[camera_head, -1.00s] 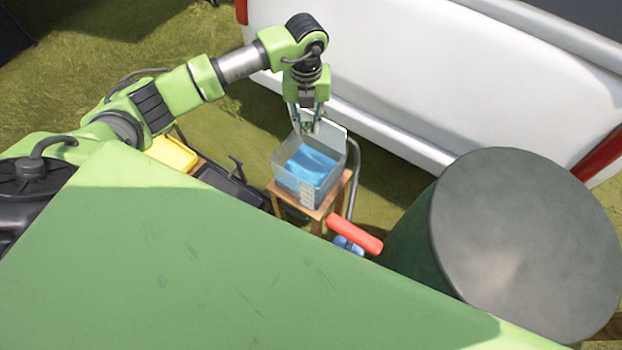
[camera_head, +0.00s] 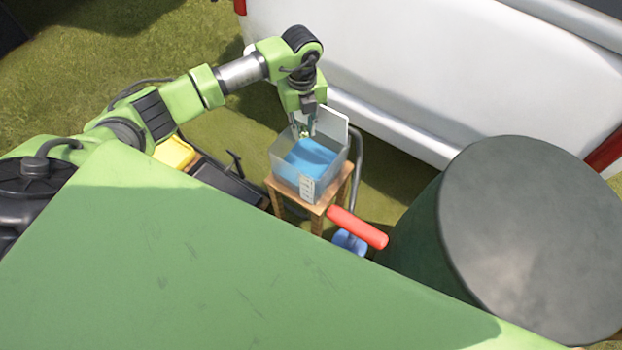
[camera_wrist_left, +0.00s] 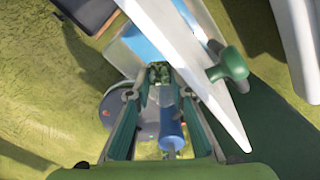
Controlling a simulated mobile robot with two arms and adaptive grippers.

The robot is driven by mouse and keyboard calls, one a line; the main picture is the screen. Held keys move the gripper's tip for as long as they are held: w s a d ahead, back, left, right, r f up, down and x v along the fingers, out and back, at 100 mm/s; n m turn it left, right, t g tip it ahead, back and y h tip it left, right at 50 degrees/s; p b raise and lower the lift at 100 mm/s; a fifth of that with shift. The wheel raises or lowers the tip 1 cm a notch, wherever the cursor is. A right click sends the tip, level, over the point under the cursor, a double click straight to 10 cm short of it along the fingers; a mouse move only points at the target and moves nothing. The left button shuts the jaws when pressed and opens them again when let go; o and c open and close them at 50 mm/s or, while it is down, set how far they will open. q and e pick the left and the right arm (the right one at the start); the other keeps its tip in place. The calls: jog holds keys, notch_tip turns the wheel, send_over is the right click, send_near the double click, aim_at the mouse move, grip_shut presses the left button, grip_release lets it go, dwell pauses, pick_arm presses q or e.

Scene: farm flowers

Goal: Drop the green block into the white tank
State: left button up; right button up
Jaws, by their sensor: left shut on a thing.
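The white tank (camera_head: 290,178) is a pale see-through box with blue water inside and a raised white panel at its back right. It stands on a small wooden stool. My left gripper (camera_head: 304,130) points down at the tank's back side, its fingertips near the rim. In the left wrist view, the gripper (camera_wrist_left: 158,84) is shut on the dark green, rough-textured green block (camera_wrist_left: 158,72). The tank's blue water (camera_wrist_left: 138,42) shows just beyond the block. Most of the block is hidden in the head view. My right gripper is not in view.
The wooden stool (camera_head: 320,208) stands on grass near a white vehicle (camera_head: 400,80). A large dark drum (camera_head: 530,235) is at right. A red cylinder (camera_head: 357,227) lies in front of the stool. A yellow tray (camera_head: 174,153) and a black tray (camera_head: 228,188) are left.

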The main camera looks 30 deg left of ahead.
pick_arm(q)
jog(key=shift+f, duration=0.15)
jog(key=o, duration=1)
